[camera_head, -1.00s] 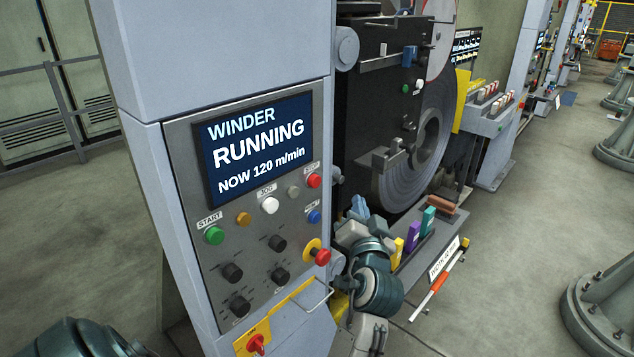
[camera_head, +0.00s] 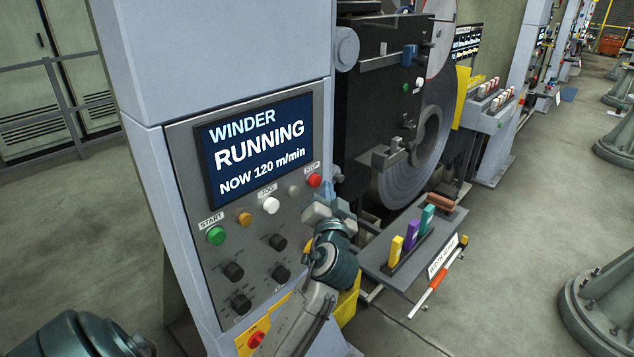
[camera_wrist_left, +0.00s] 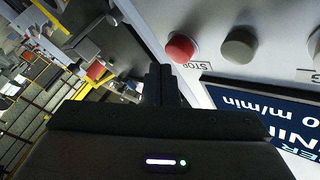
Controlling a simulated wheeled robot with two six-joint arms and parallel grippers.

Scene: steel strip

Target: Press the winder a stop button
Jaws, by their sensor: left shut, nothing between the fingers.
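The winder panel's red STOP button (camera_head: 314,180) is at the upper right of the button rows, below the screen (camera_head: 260,148), which reads WINDER RUNNING, NOW 120 m/min. My left gripper (camera_head: 326,191) is just below and right of it in the head view, its fingers partly blending with the panel edge. In the left wrist view the shut, empty fingers (camera_wrist_left: 163,84) point towards the panel, close to the red button (camera_wrist_left: 180,48) with its STOP label beside it. I cannot tell a touch; a gap seems to show. My right gripper is not in view.
A grey button (camera_head: 293,190), white JOG button (camera_head: 270,205), orange button (camera_head: 244,219) and green START button (camera_head: 216,235) share the panel. Black knobs (camera_head: 233,271) and a red switch (camera_head: 257,340) sit below. A shelf with coloured blocks (camera_head: 411,233) stands right of the arm.

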